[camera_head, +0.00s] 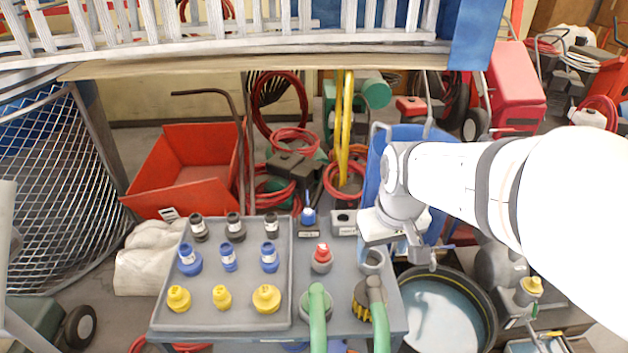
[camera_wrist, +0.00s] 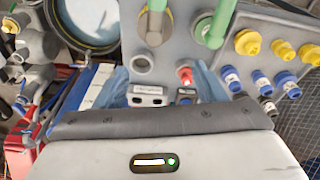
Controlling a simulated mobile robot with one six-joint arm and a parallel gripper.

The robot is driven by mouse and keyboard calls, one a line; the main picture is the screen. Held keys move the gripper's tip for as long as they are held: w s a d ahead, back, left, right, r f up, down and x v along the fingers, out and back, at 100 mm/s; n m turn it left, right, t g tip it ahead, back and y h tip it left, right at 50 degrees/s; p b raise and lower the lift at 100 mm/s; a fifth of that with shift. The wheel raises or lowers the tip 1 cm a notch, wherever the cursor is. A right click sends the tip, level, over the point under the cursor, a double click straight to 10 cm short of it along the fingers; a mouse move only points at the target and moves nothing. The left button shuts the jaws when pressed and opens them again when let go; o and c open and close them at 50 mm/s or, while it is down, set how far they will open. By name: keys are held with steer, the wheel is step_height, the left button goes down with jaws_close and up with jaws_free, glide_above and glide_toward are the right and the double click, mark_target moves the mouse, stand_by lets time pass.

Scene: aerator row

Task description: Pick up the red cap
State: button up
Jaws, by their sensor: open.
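The red cap (camera_head: 322,252) sits upright on a grey base at the middle of the grey bench (camera_head: 338,285), right of the tray. It also shows small in the wrist view (camera_wrist: 185,75), right of centre. My gripper (camera_head: 420,254) is open and empty. It hangs over the right edge of the bench, right of the cap and apart from it. In the wrist view, the two bluish fingers stand wide apart, with the cap showing between them.
A grey tray (camera_head: 208,312) holds several black, blue and yellow caps. Two green hoses (camera_head: 318,320) rise at the bench front. A blue cap (camera_head: 308,216) stands behind the red cap. An empty grey cup (camera_head: 372,262) is to its right.

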steer(key=w+a+f+n+g+p, duration=0.1)
steer(key=w+a+f+n, duration=0.15)
steer(key=w, duration=0.35)
steer(key=w+a+f+n+p, duration=0.1)
steer(key=w+a+f+n, duration=0.15)
steer(key=w, duration=0.35)
steer(key=n+g+p, duration=0.1)
steer(key=n, duration=0.1)
glide_above(323, 247)
steer(key=f, duration=0.8)
steer(key=shift+s+d+f, duration=0.1)
steer(key=shift+s+d, duration=0.05)
steer(key=shift+d, duration=0.05)
steer(key=shift+a+f+p, duration=0.15)
steer(key=shift+f+p, duration=0.65)
steer(key=shift+f, duration=3.2)
steer(key=shift+c, duration=0.3)
steer(key=c, duration=1.1)
